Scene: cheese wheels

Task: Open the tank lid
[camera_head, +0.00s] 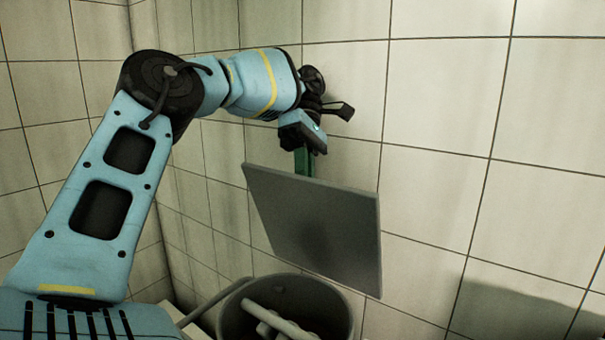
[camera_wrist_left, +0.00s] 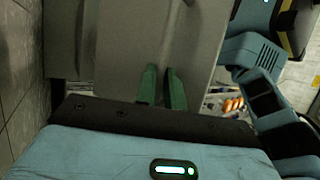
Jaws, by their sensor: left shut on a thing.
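The tank lid (camera_head: 315,228) is a flat grey square plate. It stands steeply tilted above the tank, with its broad face toward the head camera. The tank (camera_head: 344,312) is a dark grey round vessel at the bottom middle, and its opening is uncovered. My left gripper (camera_head: 303,165) is at the lid's upper edge, with green fingers shut on the lid. In the left wrist view the green fingers (camera_wrist_left: 161,85) lie close together against a grey surface. Whether the lid touches the tank's rim or a hinge cannot be told. My right gripper is not in view.
Pale bars (camera_head: 280,318) show inside the tank. A tiled wall (camera_head: 440,130) stands close behind the lid, and another is at the left. Small orange items (camera_wrist_left: 232,104) show in the background of the left wrist view. The air right of the lid looks clear.

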